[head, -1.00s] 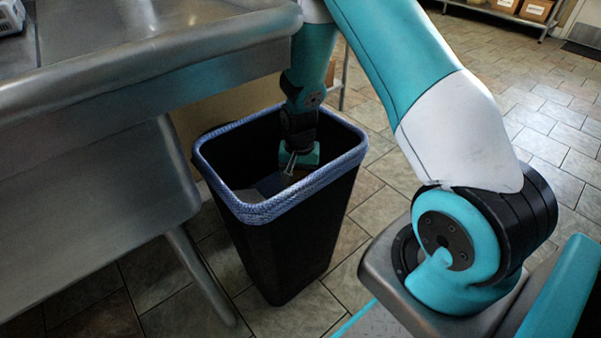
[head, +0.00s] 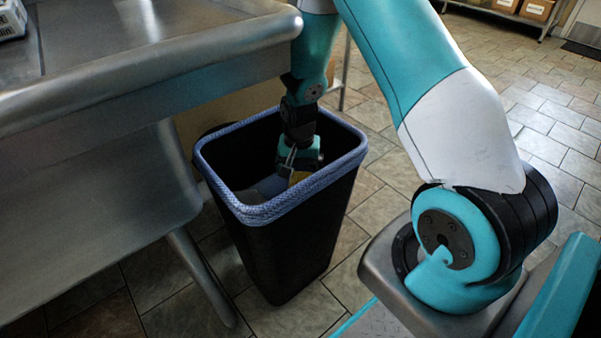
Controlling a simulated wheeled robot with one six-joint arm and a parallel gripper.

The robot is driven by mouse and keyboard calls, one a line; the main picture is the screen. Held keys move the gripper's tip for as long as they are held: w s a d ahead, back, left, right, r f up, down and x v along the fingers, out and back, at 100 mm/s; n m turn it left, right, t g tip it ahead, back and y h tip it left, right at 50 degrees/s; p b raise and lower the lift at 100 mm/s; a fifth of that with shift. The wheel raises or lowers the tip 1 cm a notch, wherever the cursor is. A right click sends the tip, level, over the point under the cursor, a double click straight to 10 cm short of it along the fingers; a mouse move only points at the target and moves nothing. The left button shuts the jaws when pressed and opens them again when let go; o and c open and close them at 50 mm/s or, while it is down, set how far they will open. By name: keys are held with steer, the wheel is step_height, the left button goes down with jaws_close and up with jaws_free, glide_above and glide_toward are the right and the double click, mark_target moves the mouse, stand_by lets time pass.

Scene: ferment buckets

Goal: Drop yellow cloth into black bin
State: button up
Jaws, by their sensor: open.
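The black bin (head: 285,250) stands on the tile floor with a blue-edged liner folded over its rim. My gripper (head: 290,170) points down inside the bin's mouth, near its right and far side. Its jaws are open.
A steel table (head: 150,75) stands at the left, its edge close above the bin's far left side. A table leg (head: 203,280) stands left of the bin. Something grey (head: 270,187) lies inside the bin. The tile floor (head: 555,120) at the right is clear.

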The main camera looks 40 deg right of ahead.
step_height(320, 180, up, 10)
steer(key=p, duration=0.2)
steer(key=shift+p, duration=0.4)
steer(key=shift+r, duration=0.15)
